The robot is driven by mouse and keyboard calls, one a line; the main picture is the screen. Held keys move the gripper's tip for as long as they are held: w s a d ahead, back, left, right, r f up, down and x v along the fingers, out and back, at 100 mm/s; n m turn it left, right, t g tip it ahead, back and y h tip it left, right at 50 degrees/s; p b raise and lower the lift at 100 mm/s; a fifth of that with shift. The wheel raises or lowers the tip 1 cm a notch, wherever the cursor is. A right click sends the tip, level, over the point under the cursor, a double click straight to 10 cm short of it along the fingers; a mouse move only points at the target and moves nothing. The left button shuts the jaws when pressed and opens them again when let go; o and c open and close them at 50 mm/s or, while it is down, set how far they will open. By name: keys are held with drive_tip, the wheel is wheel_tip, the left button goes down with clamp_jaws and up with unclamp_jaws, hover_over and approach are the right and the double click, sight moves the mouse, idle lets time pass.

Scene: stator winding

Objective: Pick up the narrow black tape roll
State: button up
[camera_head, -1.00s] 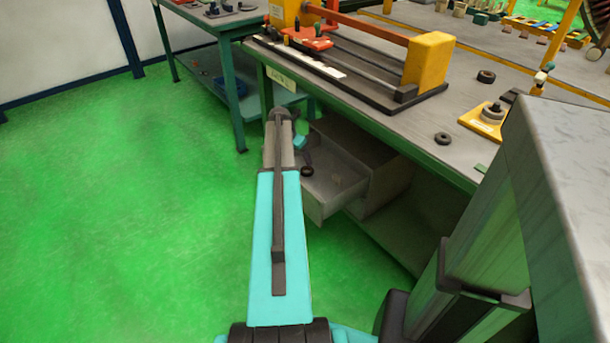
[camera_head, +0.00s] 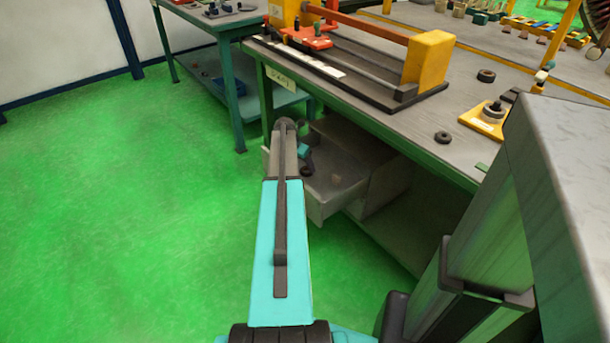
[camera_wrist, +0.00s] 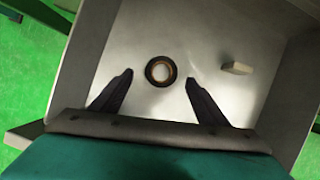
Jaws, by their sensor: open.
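In the wrist view a narrow black tape roll (camera_wrist: 161,72) with a brownish inner ring lies flat on the floor of an open grey drawer (camera_wrist: 110,60). My gripper (camera_wrist: 160,78) is open, and its two dark fingers point at the roll, one to each side of it in the picture. I cannot tell how high the fingertips are above the drawer floor. In the head view the open drawer (camera_head: 318,208) is under the bench, and my arm reaches over it.
A small pale block (camera_wrist: 236,68) lies in the drawer to the right of the roll. The drawer walls stand close around my gripper. The bench top (camera_head: 465,110) overhangs behind, with black rings (camera_head: 442,138) and a yellow-and-black fixture (camera_head: 425,65) on it. Green floor lies open at left.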

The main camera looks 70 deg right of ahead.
drive_tip(key=shift+x, duration=1.8)
drive_tip(key=c, duration=1.1)
